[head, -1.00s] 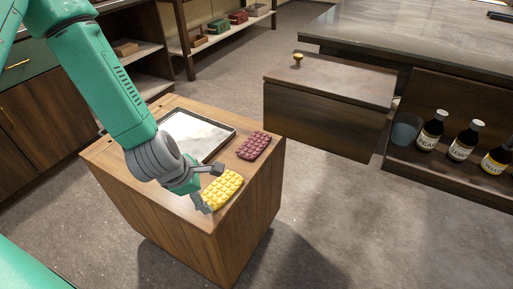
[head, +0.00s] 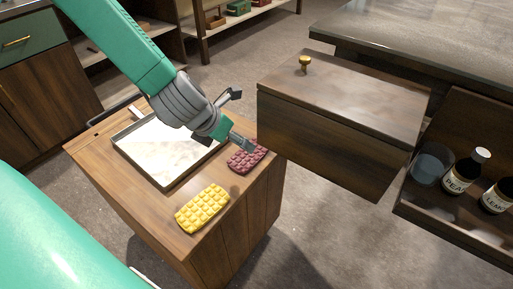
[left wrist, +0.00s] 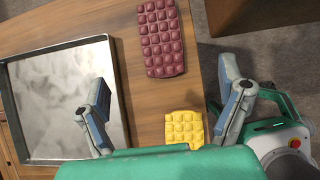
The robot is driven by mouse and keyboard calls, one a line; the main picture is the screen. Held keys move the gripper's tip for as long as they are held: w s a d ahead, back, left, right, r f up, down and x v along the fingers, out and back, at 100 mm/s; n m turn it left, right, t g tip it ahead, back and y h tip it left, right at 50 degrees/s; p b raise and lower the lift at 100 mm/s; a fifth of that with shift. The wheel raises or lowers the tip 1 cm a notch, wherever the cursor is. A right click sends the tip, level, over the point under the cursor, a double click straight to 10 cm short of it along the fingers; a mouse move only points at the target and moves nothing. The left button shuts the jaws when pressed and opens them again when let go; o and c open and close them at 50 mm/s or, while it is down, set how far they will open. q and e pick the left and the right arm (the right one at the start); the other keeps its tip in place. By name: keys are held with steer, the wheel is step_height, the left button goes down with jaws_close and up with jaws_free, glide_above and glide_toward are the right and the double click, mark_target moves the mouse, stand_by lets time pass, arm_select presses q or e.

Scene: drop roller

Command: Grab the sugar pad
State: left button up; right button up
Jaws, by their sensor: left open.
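Two bumpy, blocky pads lie on the wooden cabinet top, and I cannot tell by label which is the sugar pad. The yellow pad (head: 202,208) is nearer, and the dark red pad (head: 247,157) is farther, by the right edge. In the left wrist view the red pad (left wrist: 161,38) is at the top and the yellow pad (left wrist: 184,127) is lower, partly hidden by my wrist. My left gripper (head: 241,120) is open and empty, with its lower finger just over the red pad; contact is unclear. Its spread fingers show in the left wrist view (left wrist: 167,98). My right gripper is out of view.
A metal tray (head: 171,184) with a whitish surface lies on the cabinet top (head: 100,162), left of the pads. A wooden box (head: 325,140) with a brass knob (head: 304,65) stands close on the right. Dark bottles (head: 465,172) stand on a low shelf farther right.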

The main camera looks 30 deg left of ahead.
arm_select(q)
steer(key=b, duration=0.3)
glide_above(248, 154)
steer(key=s, duration=0.3)
steer(key=f, duration=0.6)
steer(key=shift+w+d+f, duration=0.2)
steer(key=shift+d+f, duration=0.05)
steer(key=shift+f, duration=0.05)
steer(key=x, duration=0.1)
steer(key=b+x, duration=0.1)
steer(key=x, duration=0.1)
steer(key=a+b+x, duration=0.1)
steer(key=x, duration=0.1)
steer(key=shift+s+d+f, duration=0.1)
steer(key=shift+s+f, duration=0.05)
steer(key=shift+f, duration=0.2)
steer(key=shift+d+r, duration=0.1)
steer(key=c, duration=1.4)
